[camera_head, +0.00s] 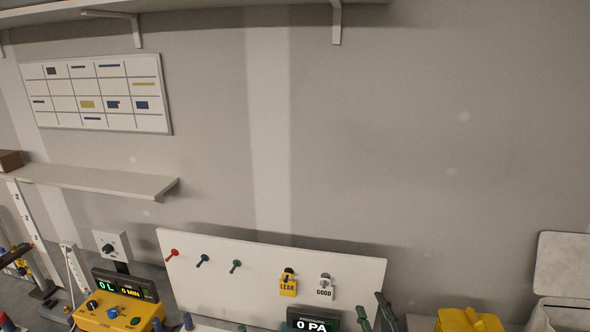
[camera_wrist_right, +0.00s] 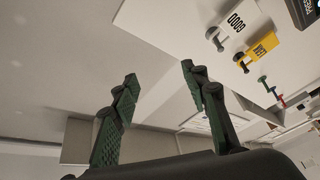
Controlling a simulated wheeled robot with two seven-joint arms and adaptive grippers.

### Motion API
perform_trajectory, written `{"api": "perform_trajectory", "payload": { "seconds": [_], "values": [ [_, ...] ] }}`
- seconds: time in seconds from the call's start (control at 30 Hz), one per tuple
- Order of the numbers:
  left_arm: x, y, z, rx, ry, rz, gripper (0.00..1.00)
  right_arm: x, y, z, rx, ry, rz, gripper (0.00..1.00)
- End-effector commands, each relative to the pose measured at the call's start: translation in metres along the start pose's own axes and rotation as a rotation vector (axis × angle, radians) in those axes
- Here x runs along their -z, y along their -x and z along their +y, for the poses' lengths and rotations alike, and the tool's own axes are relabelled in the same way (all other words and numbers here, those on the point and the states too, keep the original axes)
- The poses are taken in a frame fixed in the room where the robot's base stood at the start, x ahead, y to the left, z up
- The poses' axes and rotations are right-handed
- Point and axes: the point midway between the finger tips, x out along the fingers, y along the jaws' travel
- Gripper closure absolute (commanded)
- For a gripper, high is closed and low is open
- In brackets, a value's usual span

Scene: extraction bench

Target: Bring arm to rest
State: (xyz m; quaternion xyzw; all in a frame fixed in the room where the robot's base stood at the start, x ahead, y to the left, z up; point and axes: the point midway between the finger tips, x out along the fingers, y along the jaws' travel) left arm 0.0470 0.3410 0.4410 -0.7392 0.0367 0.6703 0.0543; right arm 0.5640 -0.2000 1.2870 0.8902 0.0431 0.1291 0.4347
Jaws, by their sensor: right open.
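My right gripper (camera_head: 374,306) shows at the bottom of the head view, only its dark green fingertips in the picture. It stands just right of the pressure display (camera_head: 312,325), which reads 0 PA. In the right wrist view the gripper (camera_wrist_right: 158,72) is open. Its two green-padded fingers are well apart, with only pale wall between them. My left gripper cannot be made out in the head view.
A white board (camera_head: 220,272) carries coloured pegs, a yellow LEAK tag (camera_head: 288,286) and a white GOOD tag (camera_head: 326,288). A yellow control box (camera_head: 110,314) stands lower left. Yellow gloves (camera_head: 466,320) and a white bin (camera_head: 560,315) are at right. A shelf (camera_head: 100,181) juts out left.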

Motion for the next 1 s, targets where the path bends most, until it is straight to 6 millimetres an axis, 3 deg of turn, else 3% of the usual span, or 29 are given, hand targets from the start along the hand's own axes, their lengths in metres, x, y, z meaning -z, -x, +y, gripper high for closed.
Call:
{"api": "perform_trajectory", "payload": {
  "seconds": [0.03,0.2,0.27,0.4,0.6,1.0],
  "values": [
    [0.0,0.0,0.0,0.0,0.0,0.0,0.6,-0.036,0.014,-0.008,0.021,-0.067,-0.11,0.58],
    [0.0,0.0,0.0,0.0,0.0,0.0,0.6,-0.138,0.074,-0.044,0.101,-0.267,-0.455,0.58],
    [0.0,0.0,0.0,0.0,0.0,0.0,0.6,-0.167,0.103,-0.06,0.133,-0.331,-0.574,0.58],
    [0.0,0.0,0.0,0.0,0.0,0.0,0.6,-0.22,0.18,-0.099,0.215,-0.474,-0.837,0.58],
    [-0.001,0.0,0.0,0.0,0.0,-0.001,0.6,-0.252,0.276,-0.141,0.316,-0.616,-1.115,0.58],
    [-0.001,0.0,0.001,-0.001,0.0,-0.002,0.6,-0.252,0.401,-0.185,0.456,-0.778,-1.438,0.58]
  ]
}}
